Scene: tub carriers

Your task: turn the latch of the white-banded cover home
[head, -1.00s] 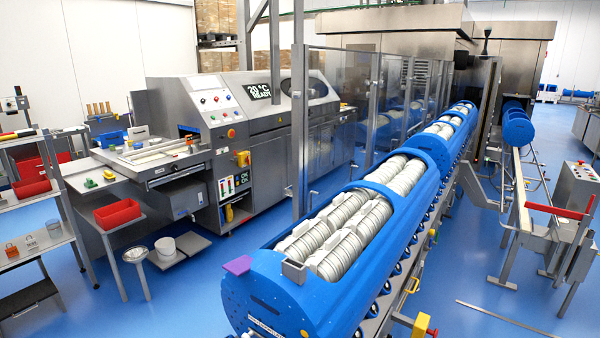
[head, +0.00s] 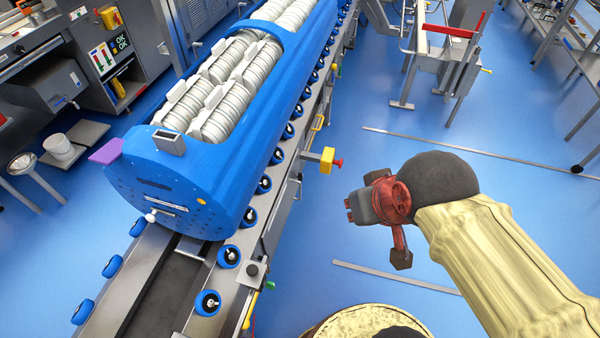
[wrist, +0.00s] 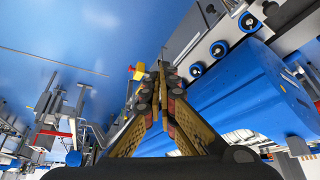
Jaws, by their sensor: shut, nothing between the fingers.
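The blue tub carrier (head: 262,150) lies on the roller conveyor in the head view, its near end facing me. That end has a white label strip (head: 152,202), a white knob (head: 150,216) low on the left, a purple tab (head: 105,152) and a grey box (head: 169,142) on top. I cannot tell which part is the latch, and no white-banded cover is clearly identifiable. My gripper (head: 352,206) is right of the carrier, over the floor and apart from it. In the wrist view, its fingers (wrist: 161,72) converge, empty, with the blue carrier (wrist: 255,85) to their right.
The conveyor edge carries blue rollers (head: 208,302) and a yellow box with a red button (head: 327,160), between carrier and gripper. A metal stand with a red bar (head: 450,32) is behind. Blue floor beside the conveyor is mostly open.

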